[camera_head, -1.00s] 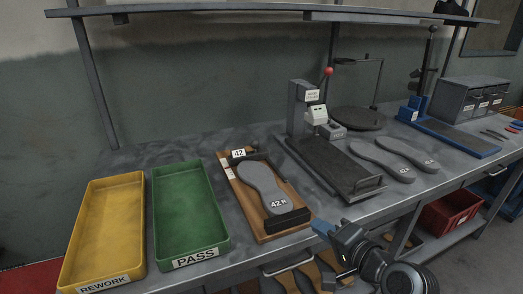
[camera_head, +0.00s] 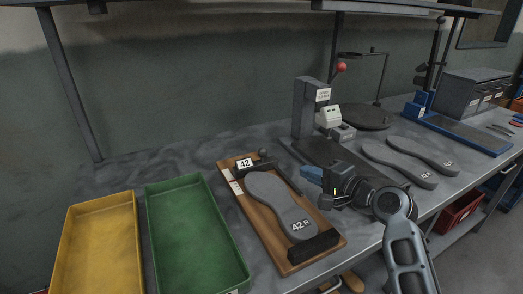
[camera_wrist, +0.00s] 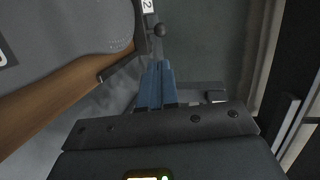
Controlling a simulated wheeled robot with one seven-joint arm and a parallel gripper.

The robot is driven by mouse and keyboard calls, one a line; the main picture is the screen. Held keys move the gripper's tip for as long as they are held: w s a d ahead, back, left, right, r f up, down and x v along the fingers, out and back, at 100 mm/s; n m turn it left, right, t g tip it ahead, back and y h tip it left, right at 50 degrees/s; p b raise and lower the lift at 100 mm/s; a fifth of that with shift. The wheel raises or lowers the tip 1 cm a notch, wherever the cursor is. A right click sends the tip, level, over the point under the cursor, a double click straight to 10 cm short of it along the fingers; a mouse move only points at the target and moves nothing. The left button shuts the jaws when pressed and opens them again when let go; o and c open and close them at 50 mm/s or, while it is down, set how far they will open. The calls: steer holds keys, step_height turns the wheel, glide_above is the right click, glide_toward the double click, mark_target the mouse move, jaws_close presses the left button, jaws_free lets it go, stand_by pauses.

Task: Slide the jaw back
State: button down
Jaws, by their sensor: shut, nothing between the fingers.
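The wooden fixture (camera_head: 243,205) lies on the bench with a grey sole (camera_head: 268,197) marked 42 R on it. A dark block (camera_head: 313,245) crosses its front end. My gripper (camera_head: 311,174) is to the right of the fixture, blue fingers shut and empty. The sole (camera_wrist: 65,25) and the wooden edge (camera_wrist: 60,95) show at left.
A green tray (camera_head: 152,240) and a yellow tray (camera_head: 75,240) stand left of the fixture. A press (camera_head: 307,110) with a red ball lever stands behind my gripper. Two loose soles (camera_head: 398,165) lie to the right. A shelf runs overhead.

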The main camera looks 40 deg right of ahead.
mark_target(266, 154)
steer(key=shift+w+d, duration=0.15)
steer(key=shift+w, duration=0.5)
steer(key=p+x, duration=0.2)
steer(key=x, duration=1.1)
steer(key=shift+w+f, duration=0.1)
steer(key=shift+w, duration=0.15)
